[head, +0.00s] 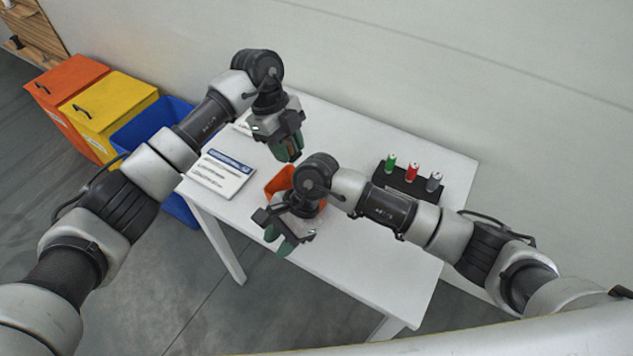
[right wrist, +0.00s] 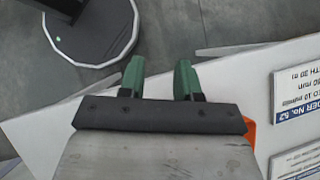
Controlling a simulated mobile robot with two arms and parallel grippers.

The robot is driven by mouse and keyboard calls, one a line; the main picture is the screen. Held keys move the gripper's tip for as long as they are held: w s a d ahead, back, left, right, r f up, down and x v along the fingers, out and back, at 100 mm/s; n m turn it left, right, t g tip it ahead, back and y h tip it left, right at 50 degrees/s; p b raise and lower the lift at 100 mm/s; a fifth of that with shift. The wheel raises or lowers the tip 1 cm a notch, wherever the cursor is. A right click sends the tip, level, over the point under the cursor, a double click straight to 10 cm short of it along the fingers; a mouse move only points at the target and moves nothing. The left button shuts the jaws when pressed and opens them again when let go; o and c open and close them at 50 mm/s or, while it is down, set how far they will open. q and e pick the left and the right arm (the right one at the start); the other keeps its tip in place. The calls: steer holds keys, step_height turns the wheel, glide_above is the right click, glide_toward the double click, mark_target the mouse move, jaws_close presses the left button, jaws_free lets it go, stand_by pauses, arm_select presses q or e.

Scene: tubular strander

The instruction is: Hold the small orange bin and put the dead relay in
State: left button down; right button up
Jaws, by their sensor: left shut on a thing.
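The small orange bin (head: 279,181) stands on the white table, partly hidden behind my right gripper and wrist. A strip of its orange side shows in the right wrist view (right wrist: 250,132). My left gripper (head: 291,156) is above the table, just above and behind the bin in the head view. Its green fingers are shut on a small brownish thing, which looks like the relay and is mostly covered by the fingers. My right gripper (head: 283,247) is near the table's front edge, in front of the bin. In the right wrist view its green fingers (right wrist: 160,68) are apart and empty.
A black holder (head: 405,185) with green, red and grey cylinders stands at the table's right. A printed card (head: 218,175) lies at the left. Orange (head: 66,83), yellow (head: 108,100) and blue (head: 150,122) large bins stand on the floor. The table's front right is clear.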

steer(key=w+d+r+n+t+h, duration=0.35)
steer(key=w+d+r+h, duration=0.2)
steer(key=w+d, duration=0.25)
steer(key=shift+m+t, duration=0.35)
steer(key=shift+t, duration=0.1)
steer(key=f, duration=1.1)
steer(key=shift+w+a, duration=0.3)
steer(key=shift+r, duration=0.1)
jaws_close()
